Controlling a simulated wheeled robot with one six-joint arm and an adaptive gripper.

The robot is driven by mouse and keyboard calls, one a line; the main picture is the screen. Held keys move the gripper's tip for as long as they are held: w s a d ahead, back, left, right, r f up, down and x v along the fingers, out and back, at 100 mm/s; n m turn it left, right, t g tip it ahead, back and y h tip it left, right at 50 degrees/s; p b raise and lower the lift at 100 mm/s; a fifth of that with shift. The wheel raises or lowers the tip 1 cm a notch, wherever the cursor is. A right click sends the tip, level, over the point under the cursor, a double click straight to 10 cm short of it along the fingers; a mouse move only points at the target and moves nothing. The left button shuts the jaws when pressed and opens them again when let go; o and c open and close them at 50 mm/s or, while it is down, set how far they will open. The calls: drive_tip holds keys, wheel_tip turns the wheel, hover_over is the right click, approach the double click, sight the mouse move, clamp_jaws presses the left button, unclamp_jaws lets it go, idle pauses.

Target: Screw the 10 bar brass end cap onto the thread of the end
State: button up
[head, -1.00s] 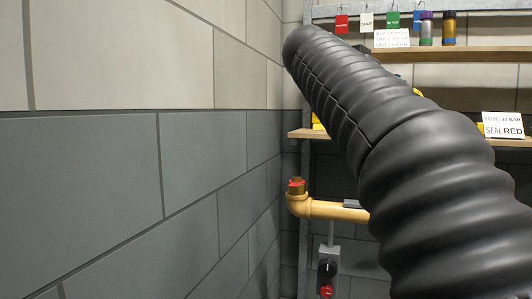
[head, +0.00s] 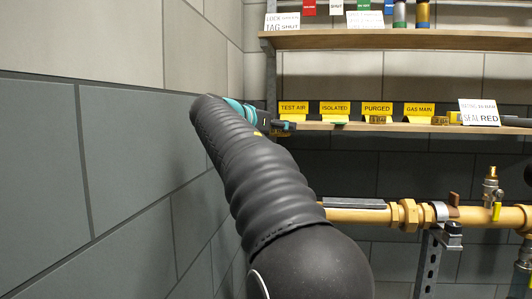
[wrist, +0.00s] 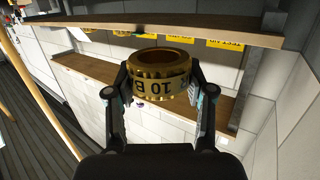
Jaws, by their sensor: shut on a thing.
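In the wrist view my gripper (wrist: 160,82) is shut on the brass end cap (wrist: 162,70), a ring-like gold piece with dark "10 B" lettering on its side. The cap is held off any surface, with one finger on each side of it. In the head view my gripper (head: 284,126) shows only partly beyond my dark arm, near the left end of the lower shelf. The yellow gas pipe (head: 368,215) runs to the right below that shelf. Its left end with the thread is hidden behind my arm.
An upper shelf (head: 400,40) is above. A block wall (head: 130,160) stands close on the left. A valve (head: 492,190) stands on the pipe at right.

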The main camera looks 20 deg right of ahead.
drive_tip(key=w+f, duration=0.2)
drive_tip(key=w+a+f, duration=0.1)
drive_tip(key=w+f, duration=0.1)
drive_tip(key=f, duration=0.1)
drive_tip(key=shift+w+a+b, duration=0.2)
drive_tip(key=shift+b, duration=0.15)
drive_tip(key=shift+f+b, duration=0.15)
drive_tip(key=shift+b, duration=0.3)
wheel_tip(320, 180, down, 5)
drive_tip(key=b, duration=0.5)
drive_tip(key=shift+f, duration=0.8)
idle(0.3)
drive_tip(key=o, duration=1.3)
drive_tip(key=shift+r, duration=4.95)
